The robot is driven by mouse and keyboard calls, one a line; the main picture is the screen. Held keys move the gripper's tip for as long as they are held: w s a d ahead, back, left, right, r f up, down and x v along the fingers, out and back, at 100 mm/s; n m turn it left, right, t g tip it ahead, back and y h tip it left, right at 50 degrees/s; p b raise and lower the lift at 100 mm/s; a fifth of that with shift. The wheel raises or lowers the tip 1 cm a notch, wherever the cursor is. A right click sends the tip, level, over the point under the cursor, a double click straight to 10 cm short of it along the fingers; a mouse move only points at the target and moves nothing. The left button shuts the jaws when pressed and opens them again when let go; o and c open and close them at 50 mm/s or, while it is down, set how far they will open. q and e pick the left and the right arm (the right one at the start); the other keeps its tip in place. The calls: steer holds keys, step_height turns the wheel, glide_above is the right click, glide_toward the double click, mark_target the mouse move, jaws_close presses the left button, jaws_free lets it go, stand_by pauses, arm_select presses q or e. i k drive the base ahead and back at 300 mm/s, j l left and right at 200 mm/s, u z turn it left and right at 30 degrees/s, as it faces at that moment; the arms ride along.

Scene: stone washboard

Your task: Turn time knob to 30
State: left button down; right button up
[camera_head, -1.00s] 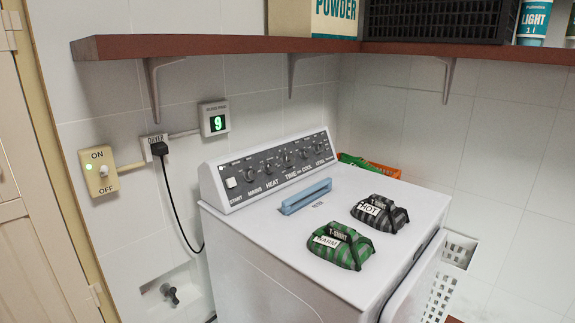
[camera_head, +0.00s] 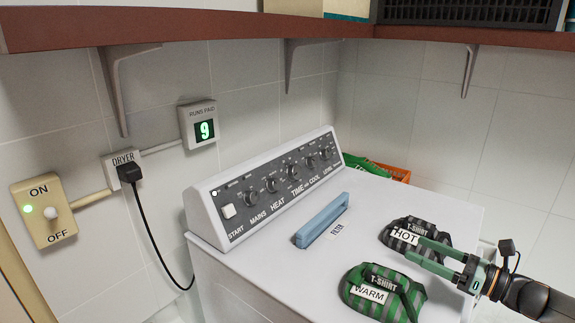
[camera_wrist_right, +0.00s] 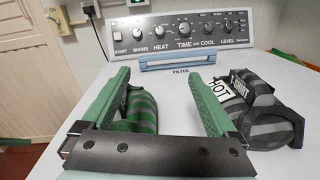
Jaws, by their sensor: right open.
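The time knob (camera_head: 291,172) is a small dark round knob in the middle of the dryer's sloped control panel (camera_head: 238,182), above the word TIME. It also shows in the right wrist view (camera_wrist_right: 184,28); its setting is too small to read. My right gripper (camera_head: 414,248) has green fingers and is open and empty. It is over the front right of the dryer top, near the two shirt bundles and well apart from the knob. In the wrist view the panel lies ahead, beyond the fingertips (camera_wrist_right: 157,78). My left gripper is not in view.
A blue filter handle (camera_head: 322,221) stands on the dryer top before the panel. A HOT grey bundle (camera_head: 412,228) and a WARM green bundle (camera_head: 365,290) lie at the front. A plug cord (camera_head: 150,230) hangs left. A red shelf (camera_head: 200,30) overhangs the back.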

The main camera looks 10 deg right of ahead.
mark_target(293, 172)
steer(key=i+j, duration=0.25)
steer(key=i, duration=0.25)
steer(key=i+j, duration=0.3)
steer(key=i, duration=0.25)
